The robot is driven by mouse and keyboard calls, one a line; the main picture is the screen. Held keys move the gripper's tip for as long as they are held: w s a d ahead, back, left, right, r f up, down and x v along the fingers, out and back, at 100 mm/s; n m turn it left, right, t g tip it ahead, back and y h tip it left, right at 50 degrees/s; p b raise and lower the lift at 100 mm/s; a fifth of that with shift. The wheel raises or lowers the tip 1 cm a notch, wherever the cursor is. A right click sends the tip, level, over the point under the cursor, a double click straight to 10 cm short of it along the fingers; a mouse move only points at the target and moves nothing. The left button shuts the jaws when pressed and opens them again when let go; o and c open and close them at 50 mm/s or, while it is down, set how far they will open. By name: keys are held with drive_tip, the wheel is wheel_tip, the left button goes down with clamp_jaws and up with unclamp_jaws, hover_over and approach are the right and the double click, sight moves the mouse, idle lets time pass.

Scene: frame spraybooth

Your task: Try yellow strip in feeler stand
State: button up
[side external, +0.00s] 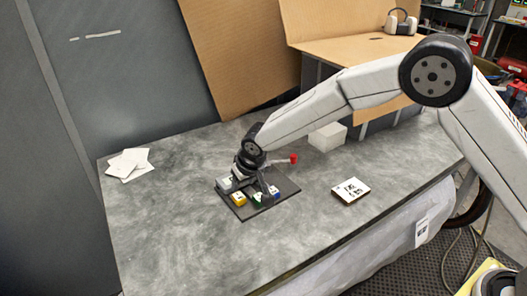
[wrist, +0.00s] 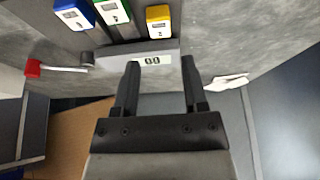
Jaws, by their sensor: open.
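A yellow block with a white label (wrist: 158,22) stands at the top of the wrist view, and it also shows in the side view (side external: 238,199). It is the only yellow piece I see near my gripper. A grey unit with a display reading "00" (wrist: 152,61) lies beside it, and a dark base plate (side external: 285,187) carries the group. I cannot tell which part is the feeler stand. My gripper (wrist: 160,64) is open, with nothing between its fingers. It is low over the plate and partly hides it in the side view.
Green (wrist: 113,12) and blue (wrist: 74,13) blocks stand in a row with the yellow one. A red-tipped lever (side external: 293,158) sticks out at the plate's back. A white block (side external: 327,137), a printed card (side external: 350,190) and papers (side external: 128,164) lie apart. The table's left front is clear.

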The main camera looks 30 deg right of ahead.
sight(239, 196)
drive_tip(key=shift+x, duration=3.85)
clamp_jaws()
